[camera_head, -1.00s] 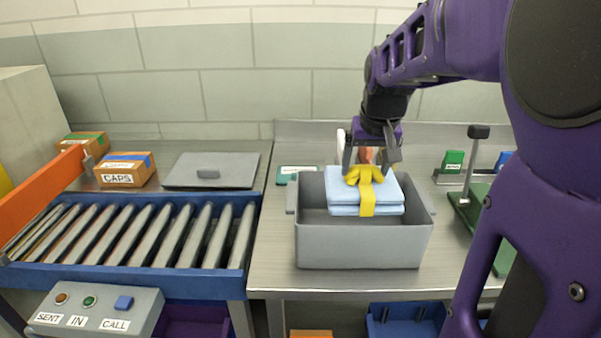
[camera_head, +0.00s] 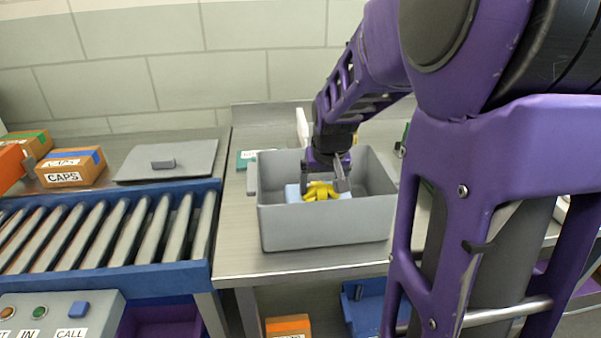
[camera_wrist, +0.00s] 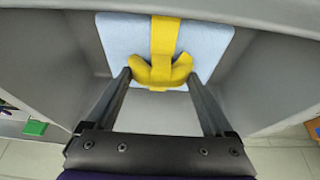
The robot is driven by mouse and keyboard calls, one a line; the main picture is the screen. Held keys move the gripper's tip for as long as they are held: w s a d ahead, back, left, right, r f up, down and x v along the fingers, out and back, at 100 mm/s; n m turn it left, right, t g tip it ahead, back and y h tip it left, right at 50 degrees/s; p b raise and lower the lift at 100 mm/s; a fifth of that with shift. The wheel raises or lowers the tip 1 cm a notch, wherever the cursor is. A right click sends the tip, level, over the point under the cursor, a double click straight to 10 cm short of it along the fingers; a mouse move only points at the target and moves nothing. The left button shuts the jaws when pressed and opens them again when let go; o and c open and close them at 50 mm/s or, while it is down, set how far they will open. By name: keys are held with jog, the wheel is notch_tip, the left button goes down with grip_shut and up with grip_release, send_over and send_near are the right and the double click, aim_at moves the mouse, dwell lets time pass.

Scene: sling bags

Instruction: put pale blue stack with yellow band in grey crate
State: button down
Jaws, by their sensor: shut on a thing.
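The pale blue stack (camera_head: 293,193) with its yellow band is down inside the grey crate (camera_head: 325,228), below the rim. The crate's front wall hides its lower part. In the wrist view the stack (camera_wrist: 207,45) lies flat between the crate walls, with the yellow band (camera_wrist: 165,35) across it and a bunched yellow knot (camera_wrist: 160,72) at the near edge. My gripper (camera_head: 323,188) reaches down into the crate. Its fingers are shut on the yellow knot, one on each side, as the wrist view (camera_wrist: 160,78) shows. I cannot tell whether the stack touches the crate floor.
The crate stands on a metal bench (camera_head: 240,240). To the left are a roller conveyor (camera_head: 100,235), a grey lid (camera_head: 165,160) and a box marked CAPS (camera_head: 70,168). A blue bin (camera_head: 365,305) sits below the bench. My arm covers the right side.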

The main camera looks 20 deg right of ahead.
jog(key=shift+f, duration=0.1)
grip_release()
